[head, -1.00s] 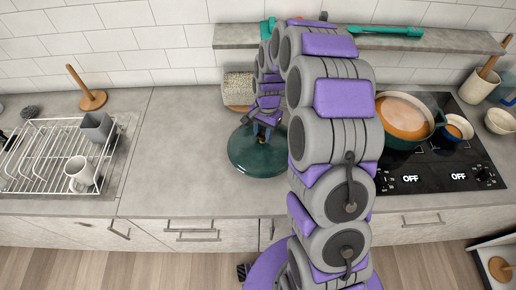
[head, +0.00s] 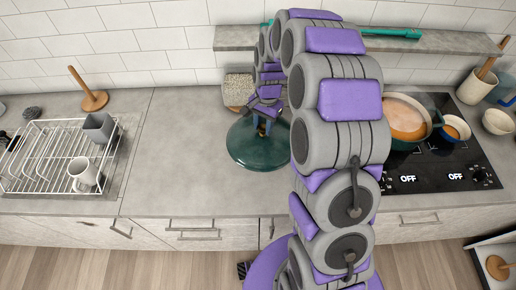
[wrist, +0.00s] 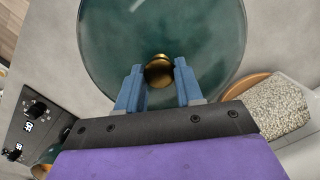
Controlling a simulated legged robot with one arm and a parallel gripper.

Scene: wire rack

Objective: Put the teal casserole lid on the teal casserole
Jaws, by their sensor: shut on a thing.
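The teal casserole lid (head: 257,152) is a dark teal disc with a brass knob (wrist: 159,71), over the counter left of the stove. My gripper (head: 264,122) is above the lid. In the wrist view my gripper's blue fingers (wrist: 158,76) are shut on the knob, one on each side. Whether the lid touches the counter is hard to tell. The teal casserole (head: 436,120) stands uncovered on the stove at the right, with orange-brown contents. My arm hides its left side.
A smaller pot (head: 455,129) stands right of the casserole on the black cooktop (head: 432,182). A wall shelf (head: 235,37) runs above. A granular beige block (head: 238,88) sits behind the lid. A dish rack (head: 45,160) stands left, with clear counter between.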

